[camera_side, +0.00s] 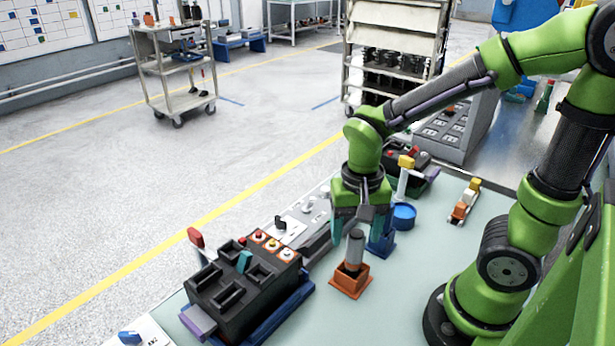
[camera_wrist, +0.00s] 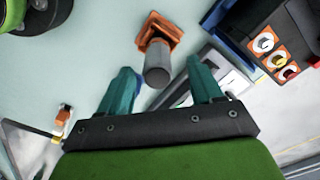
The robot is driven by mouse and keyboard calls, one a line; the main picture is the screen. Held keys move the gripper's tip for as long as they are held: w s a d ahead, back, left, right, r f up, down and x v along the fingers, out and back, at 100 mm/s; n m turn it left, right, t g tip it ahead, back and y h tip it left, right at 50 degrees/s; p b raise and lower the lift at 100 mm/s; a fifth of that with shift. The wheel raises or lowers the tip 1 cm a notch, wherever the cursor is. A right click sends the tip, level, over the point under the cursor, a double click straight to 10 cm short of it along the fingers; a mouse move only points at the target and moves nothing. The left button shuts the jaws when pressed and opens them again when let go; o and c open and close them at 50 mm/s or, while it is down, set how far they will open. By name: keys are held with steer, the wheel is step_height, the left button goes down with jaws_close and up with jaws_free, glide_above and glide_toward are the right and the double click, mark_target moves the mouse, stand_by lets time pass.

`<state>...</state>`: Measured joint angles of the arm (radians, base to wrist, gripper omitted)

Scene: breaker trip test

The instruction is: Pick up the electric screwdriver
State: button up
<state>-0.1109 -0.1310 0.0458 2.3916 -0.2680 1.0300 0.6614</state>
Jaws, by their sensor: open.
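What looks like the electric screwdriver (camera_side: 355,250) stands upright in an orange holder (camera_side: 349,282) on the table, its grey cylindrical body up. In the wrist view the grey body (camera_wrist: 158,66) and the orange holder (camera_wrist: 160,33) show just beyond my fingers. My gripper (camera_side: 362,222) points down with its green fingers apart and nothing between them. In the side view it is above and close to the grey top. In the wrist view the gripper (camera_wrist: 160,85) has the grey top between and slightly ahead of its fingertips. The tool's lower end is hidden in the holder.
A black breaker box (camera_side: 245,285) with coloured buttons and a red-tipped lever (camera_side: 196,238) stands left of the holder. A grey device (camera_side: 300,222) is behind it. A blue round container (camera_side: 404,216) and a small orange-white item (camera_side: 465,201) lie to the right. Table front is clear.

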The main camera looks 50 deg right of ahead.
mark_target(354, 250)
steer(key=f, duration=0.5)
steer(key=shift+d+f, duration=0.2)
steer(key=shift+f, duration=0.1)
steer(key=shift+c, duration=0.3)
steer(key=c, duration=1.1)
steer(key=shift+o, duration=0.2)
step_height(354, 250, up, 9)
steer(key=shift+f, duration=0.1)
steer(key=shift+a+r, duration=0.2)
steer(key=shift+r, duration=0.1)
steer(key=w+a+r, duration=0.9)
steer(key=w, duration=0.3)
steer(key=shift+w+a, duration=0.15)
steer(key=shift+w, duration=0.1)
